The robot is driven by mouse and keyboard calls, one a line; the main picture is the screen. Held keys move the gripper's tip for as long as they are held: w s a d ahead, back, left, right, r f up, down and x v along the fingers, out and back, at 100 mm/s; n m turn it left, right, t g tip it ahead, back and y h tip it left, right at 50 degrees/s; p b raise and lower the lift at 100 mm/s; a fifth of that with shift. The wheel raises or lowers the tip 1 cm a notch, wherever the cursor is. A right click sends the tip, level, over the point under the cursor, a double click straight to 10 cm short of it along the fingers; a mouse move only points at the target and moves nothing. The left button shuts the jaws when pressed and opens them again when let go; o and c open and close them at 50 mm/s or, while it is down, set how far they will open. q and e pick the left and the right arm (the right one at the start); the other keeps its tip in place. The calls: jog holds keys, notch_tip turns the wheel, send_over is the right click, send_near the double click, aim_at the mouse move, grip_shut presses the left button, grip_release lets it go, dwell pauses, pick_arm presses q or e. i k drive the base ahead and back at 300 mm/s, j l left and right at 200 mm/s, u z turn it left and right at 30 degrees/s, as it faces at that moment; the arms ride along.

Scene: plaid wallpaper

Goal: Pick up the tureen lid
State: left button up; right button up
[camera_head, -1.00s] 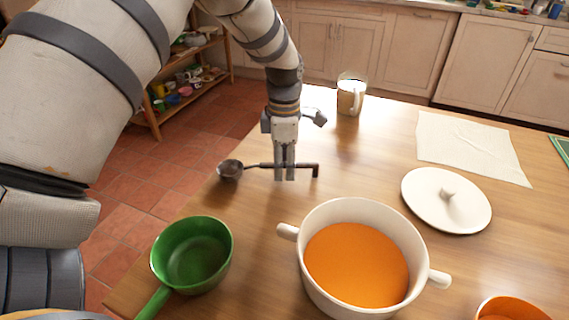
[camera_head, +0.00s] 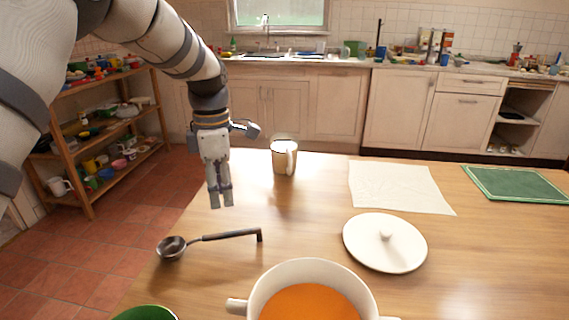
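The white tureen lid (camera_head: 372,248) lies flat on the wooden table, its round knob facing up. The white tureen (camera_head: 266,284) stands uncovered in front of it, filled with orange soup and cut off by the bottom edge. My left gripper (camera_head: 222,203) points down over the left part of the table, beyond the ladle and well left of the lid. It looks empty, with its fingers close together; I cannot tell whether they fully meet. My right gripper is not in view.
A dark ladle (camera_head: 225,236) lies on the table below the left gripper. A cream mug (camera_head: 284,157) stands at the far edge. A white cloth (camera_head: 398,187) and a green mat (camera_head: 515,184) lie behind the lid. A green pan (camera_head: 146,313) is at the bottom left. The right of the table is clear.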

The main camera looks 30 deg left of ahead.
aim_at(386, 244)
jog(key=k, duration=1.5)
